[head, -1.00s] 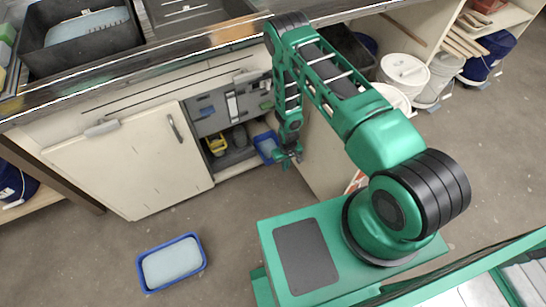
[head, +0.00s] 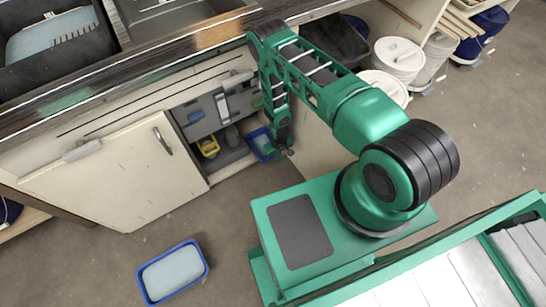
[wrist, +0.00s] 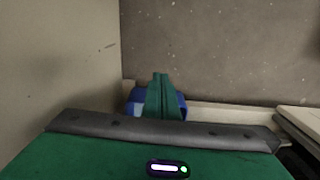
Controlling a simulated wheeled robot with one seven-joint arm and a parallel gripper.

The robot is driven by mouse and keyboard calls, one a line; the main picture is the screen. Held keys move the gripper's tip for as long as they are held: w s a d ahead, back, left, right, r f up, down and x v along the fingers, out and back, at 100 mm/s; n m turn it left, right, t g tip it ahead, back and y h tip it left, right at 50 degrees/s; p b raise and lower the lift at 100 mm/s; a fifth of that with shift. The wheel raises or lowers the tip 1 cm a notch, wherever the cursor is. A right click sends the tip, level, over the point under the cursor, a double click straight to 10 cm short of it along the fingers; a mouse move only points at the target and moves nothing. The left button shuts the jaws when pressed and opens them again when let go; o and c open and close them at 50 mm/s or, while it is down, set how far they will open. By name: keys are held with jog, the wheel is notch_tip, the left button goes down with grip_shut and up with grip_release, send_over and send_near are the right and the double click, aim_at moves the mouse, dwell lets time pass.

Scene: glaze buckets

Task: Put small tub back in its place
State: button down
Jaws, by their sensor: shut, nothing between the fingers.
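A blue tub (head: 263,144) stands at the right end of the open cabinet under the counter. A larger blue tub with pale blue contents (head: 173,272) is on the floor in front. I cannot tell which one the task calls the small tub. My gripper (head: 288,151) is at the cabinet opening, just right of the cabinet tub. In the wrist view my gripper (wrist: 161,76) is shut and empty, its fingers in front of a blue tub (wrist: 138,100), partly hiding it. I cannot tell whether they touch.
The cabinet's left door (head: 104,176) and right door (head: 318,155) stand open. A yellow container (head: 208,147) is inside on the left. White lidded buckets (head: 397,56) stand at right. The floor around the larger tub is clear.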

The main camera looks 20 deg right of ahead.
jog(key=w+a+f, duration=0.1)
jog(key=w+f, duration=0.3)
jog(key=f, duration=0.1)
jog(key=shift+f, duration=0.15)
dwell(0.4)
jog(key=shift+w+a, duration=0.15)
jog(key=shift+w, duration=0.65)
jog(key=shift+w+a, duration=0.1)
jog(key=shift+w, duration=0.7)
jog(key=shift+s, duration=0.1)
